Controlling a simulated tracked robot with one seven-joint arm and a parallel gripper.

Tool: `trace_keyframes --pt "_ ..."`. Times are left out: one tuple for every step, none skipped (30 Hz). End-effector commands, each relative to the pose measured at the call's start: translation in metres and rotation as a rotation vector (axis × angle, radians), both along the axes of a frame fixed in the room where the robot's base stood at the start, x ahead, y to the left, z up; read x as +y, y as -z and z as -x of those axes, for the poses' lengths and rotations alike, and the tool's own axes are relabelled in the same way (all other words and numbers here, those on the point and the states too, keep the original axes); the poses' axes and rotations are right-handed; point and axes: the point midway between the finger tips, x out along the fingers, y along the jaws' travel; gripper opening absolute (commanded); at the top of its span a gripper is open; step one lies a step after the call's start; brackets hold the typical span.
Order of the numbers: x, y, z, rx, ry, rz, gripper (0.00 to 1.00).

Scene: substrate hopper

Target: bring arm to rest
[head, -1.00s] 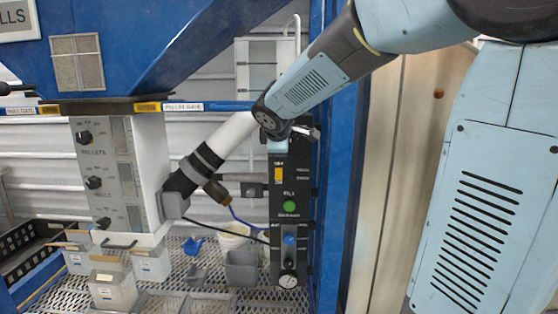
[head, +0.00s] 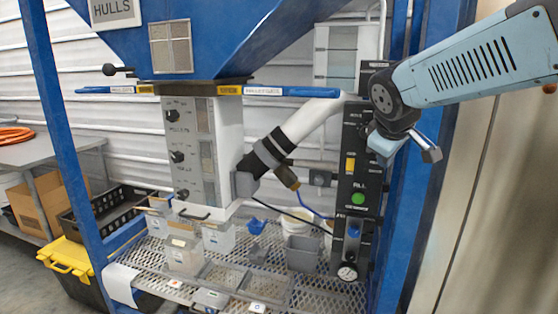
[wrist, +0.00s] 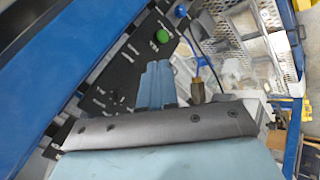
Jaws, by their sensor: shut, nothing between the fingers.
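My gripper (wrist: 158,82) shows in the wrist view as two light blue fingers side by side, shut and empty. In the head view the arm reaches in from the upper right, and the light blue hand (head: 386,145) hangs at the right edge of the black control panel (head: 352,190). The fingertips are hard to make out there. In the wrist view the panel with its green button (wrist: 164,36) lies beyond the fingers. I cannot tell whether the hand touches the panel.
A blue frame post (head: 395,225) stands right beside the hand. The white pipe (head: 305,120) and dial box (head: 190,150) are left of the panel. Grey bins (head: 302,253) sit on the mesh shelf (head: 335,290). A yellow-lidded box (head: 68,260) is at lower left.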

Motion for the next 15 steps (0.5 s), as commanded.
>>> trace_keyframes --pt "-0.002 0.002 0.020 0.000 0.056 -0.057 0.00" --pt "-0.003 0.005 0.032 0.003 0.091 -0.096 0.00" --pt "-0.002 0.009 0.047 0.008 0.138 -0.146 0.00" --pt "-0.002 0.012 0.058 0.012 0.172 -0.184 0.00" --pt "-0.002 0.015 0.069 0.016 0.206 -0.222 0.00" --pt "-0.001 0.020 0.083 0.022 0.250 -0.273 0.00" --pt "0.000 0.023 0.093 0.026 0.282 -0.308 0.00" --pt "0.002 0.026 0.103 0.031 0.313 -0.343 0.00" --pt "0.004 0.030 0.114 0.038 0.349 -0.387 0.00" --pt "0.006 0.033 0.123 0.043 0.374 -0.419 0.00" --pt "0.007 0.036 0.130 0.049 0.397 -0.447 0.00" --pt "0.009 0.039 0.138 0.054 0.423 -0.480 0.00" --pt "0.011 0.042 0.144 0.059 0.441 -0.501 0.00" --pt "0.012 0.044 0.148 0.062 0.456 -0.520 0.00" --pt "0.013 0.046 0.153 0.067 0.474 -0.541 0.00"
